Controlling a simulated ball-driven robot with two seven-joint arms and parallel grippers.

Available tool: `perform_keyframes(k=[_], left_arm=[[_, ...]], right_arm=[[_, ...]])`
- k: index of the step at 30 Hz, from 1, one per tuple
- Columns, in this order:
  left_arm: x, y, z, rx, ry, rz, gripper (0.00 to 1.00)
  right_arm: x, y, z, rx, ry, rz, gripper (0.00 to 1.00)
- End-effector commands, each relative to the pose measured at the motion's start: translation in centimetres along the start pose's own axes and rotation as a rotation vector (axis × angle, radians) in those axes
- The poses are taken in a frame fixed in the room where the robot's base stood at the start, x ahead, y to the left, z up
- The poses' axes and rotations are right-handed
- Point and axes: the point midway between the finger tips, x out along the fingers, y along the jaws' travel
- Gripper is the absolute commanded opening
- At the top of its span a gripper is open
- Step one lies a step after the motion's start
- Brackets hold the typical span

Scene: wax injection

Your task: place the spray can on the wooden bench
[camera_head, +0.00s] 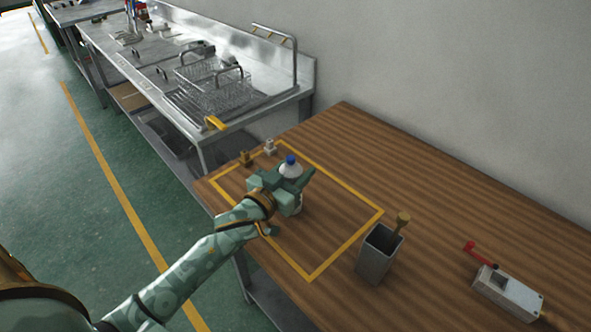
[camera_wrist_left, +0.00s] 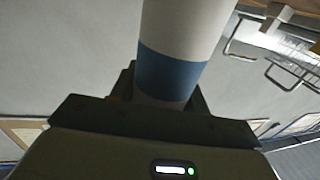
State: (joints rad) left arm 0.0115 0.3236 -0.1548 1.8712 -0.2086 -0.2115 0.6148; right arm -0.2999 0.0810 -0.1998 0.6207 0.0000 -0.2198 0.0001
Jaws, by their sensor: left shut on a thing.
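The spray can (camera_head: 290,166) is white with a blue top and stands upright within the yellow taped rectangle on the wooden bench (camera_head: 420,190). My left gripper (camera_head: 291,188) is shut around the can's body and hides much of it. In the left wrist view the white can (camera_wrist_left: 185,30) with a blue band rises from between the fingers (camera_wrist_left: 165,105). I cannot tell whether the can's base touches the bench. My right gripper is not in view.
A grey bin (camera_head: 376,256) with a wooden-handled tool stands right of the rectangle. A box with a red handle (camera_head: 507,292) lies farther right. Small brass (camera_head: 245,158) and white (camera_head: 269,146) fittings sit at the back left corner. A steel sink bench (camera_head: 200,75) with wire baskets stands behind.

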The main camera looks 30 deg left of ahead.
Motion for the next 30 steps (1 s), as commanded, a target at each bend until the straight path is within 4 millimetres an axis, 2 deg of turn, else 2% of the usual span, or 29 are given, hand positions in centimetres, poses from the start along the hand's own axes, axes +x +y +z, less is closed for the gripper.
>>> perform_keyframes(k=[1, 3, 13, 17, 24, 30], left_arm=[[0.0, 0.0, 0.1, 0.000, 0.000, 0.000, 0.54], [0.0, 0.0, 0.1, 0.000, 0.000, 0.000, 0.68], [0.0, 0.0, -0.5, 0.002, 0.001, 0.000, 0.68], [-2.1, 0.1, -0.3, -0.002, -0.003, 0.000, 0.68], [-7.9, 0.0, -0.4, -0.001, -0.004, -0.002, 0.68], [-11.1, 0.0, -0.3, -0.001, -0.002, -0.001, 0.68]], right_arm=[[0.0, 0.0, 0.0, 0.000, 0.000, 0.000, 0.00], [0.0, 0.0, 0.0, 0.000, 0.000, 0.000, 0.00], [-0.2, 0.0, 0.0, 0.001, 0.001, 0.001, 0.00], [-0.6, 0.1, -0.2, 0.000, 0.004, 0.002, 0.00], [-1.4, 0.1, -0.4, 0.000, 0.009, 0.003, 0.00], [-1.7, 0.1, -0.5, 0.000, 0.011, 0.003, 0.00]])
